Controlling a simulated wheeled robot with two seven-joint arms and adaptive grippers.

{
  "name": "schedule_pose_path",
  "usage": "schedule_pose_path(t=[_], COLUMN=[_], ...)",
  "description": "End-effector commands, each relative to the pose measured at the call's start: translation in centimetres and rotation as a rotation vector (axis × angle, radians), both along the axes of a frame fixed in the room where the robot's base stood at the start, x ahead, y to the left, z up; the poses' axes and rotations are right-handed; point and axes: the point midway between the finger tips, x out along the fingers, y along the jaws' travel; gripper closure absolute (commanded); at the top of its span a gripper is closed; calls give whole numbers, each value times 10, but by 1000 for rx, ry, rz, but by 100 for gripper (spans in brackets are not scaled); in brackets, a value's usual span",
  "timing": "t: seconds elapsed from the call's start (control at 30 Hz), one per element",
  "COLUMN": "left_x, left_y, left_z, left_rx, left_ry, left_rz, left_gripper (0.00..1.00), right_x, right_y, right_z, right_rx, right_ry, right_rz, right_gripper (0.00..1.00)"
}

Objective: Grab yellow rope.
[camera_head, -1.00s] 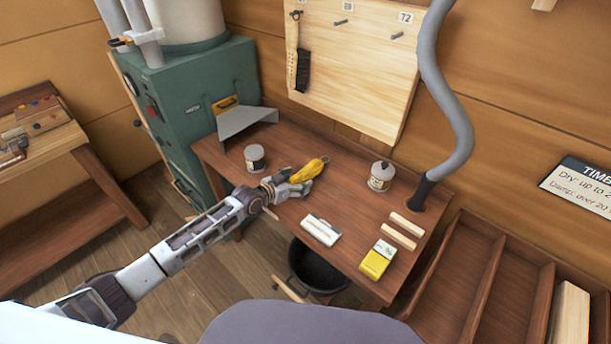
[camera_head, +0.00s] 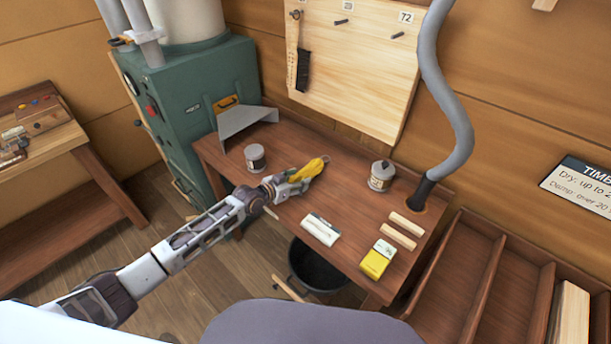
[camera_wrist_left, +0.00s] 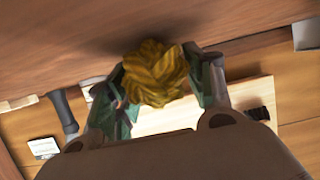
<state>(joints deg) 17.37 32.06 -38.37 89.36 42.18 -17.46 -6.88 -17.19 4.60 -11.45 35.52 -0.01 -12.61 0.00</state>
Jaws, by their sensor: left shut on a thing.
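The yellow rope (camera_head: 308,170) is a small twisted bundle over the middle of the brown bench. My left gripper (camera_head: 300,178) is shut on it, with the fingers at the bundle's near end. In the left wrist view the rope (camera_wrist_left: 155,73) sits between the two green-grey fingers of my left gripper (camera_wrist_left: 158,85). The gripper hides part of the rope in the head view. Whether the rope still touches the bench is hard to tell. My right gripper is not in view.
On the bench (camera_head: 340,215) stand a grey can (camera_head: 255,158) on the left and a lidded can (camera_head: 381,175) on the right. A white packet (camera_head: 320,229), a yellow box (camera_head: 377,259) and wood strips (camera_head: 398,237) lie nearer. A hose (camera_head: 455,130) rises at the right.

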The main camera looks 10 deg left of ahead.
Motion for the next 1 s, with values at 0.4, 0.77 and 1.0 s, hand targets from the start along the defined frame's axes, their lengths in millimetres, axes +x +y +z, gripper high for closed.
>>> schedule_pose_path(t=[0.4,0.77,1.0], left_x=[1,0,1], left_y=[0,0,0], left_z=[10,55,87], left_rx=[0,-1,0], left_ry=[-2,-5,-4], left_rz=[1,-1,-1], left_gripper=[77,77,77], right_x=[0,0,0], right_y=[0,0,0], right_z=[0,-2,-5], right_rx=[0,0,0], right_ry=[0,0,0], right_rz=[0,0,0], right_gripper=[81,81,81])
